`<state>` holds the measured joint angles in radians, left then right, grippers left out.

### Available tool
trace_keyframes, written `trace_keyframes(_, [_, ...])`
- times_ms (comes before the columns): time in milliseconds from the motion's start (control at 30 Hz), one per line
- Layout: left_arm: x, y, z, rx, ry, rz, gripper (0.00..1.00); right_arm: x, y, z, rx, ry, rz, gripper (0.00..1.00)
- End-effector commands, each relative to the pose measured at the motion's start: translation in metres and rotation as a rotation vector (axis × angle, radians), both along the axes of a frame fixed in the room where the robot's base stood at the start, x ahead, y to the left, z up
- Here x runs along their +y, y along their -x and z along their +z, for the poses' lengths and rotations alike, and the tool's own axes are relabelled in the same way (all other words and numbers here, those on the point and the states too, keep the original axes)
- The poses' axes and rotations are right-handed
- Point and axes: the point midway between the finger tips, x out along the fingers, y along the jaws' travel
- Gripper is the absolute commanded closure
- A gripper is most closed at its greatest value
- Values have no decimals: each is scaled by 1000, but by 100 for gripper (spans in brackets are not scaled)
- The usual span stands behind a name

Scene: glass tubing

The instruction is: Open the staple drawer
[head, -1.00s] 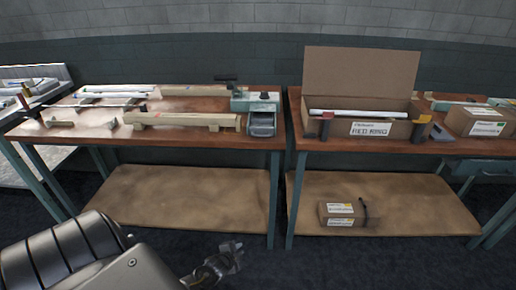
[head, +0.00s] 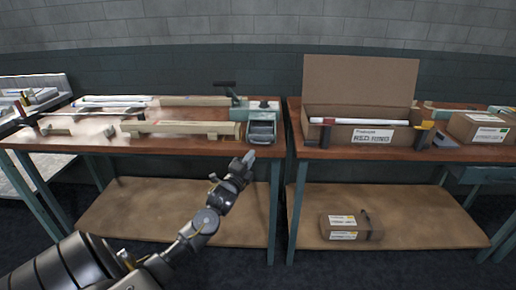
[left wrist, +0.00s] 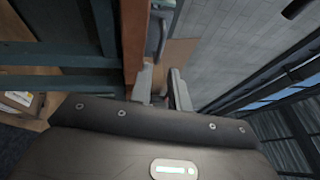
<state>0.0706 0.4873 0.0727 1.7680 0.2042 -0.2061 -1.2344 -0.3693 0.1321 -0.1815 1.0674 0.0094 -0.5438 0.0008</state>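A teal drawer-like unit with a handle (head: 480,171) hangs under the right-hand table at the far right of the head view, partly cut off. It looks closed, and I cannot read any label marking it as the staple drawer. My left gripper (head: 248,160) is just in front of the left table's front edge, near the gap between the tables and well left of that unit. In the left wrist view, its two fingers (left wrist: 163,90) stand apart with nothing seen held between them. My right gripper is not in view.
A teal and grey machine (head: 262,128) stands on the left table's right corner, close to my left gripper. A small box (head: 352,228) lies on the lower shelf.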

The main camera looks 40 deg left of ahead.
Motion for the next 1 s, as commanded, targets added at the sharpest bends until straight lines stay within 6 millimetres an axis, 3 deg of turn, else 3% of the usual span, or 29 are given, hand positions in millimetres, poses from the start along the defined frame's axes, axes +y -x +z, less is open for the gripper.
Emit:
trace_keyframes(200, [10, -40, 8, 1, 1, 1, 82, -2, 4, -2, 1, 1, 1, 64])
trace_keyframes(400, [16, -61, 11, 1, 1, 0, 82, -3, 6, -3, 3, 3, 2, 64])
trace_keyframes(767, [17, -67, 12, 2, 1, -1, 82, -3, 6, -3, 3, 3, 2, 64])
trace_keyframes(933, [17, -67, 12, 2, 1, 0, 100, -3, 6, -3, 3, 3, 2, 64])
trace_keyframes(1000, [17, -66, 12, 2, 1, 0, 100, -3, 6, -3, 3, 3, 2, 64])
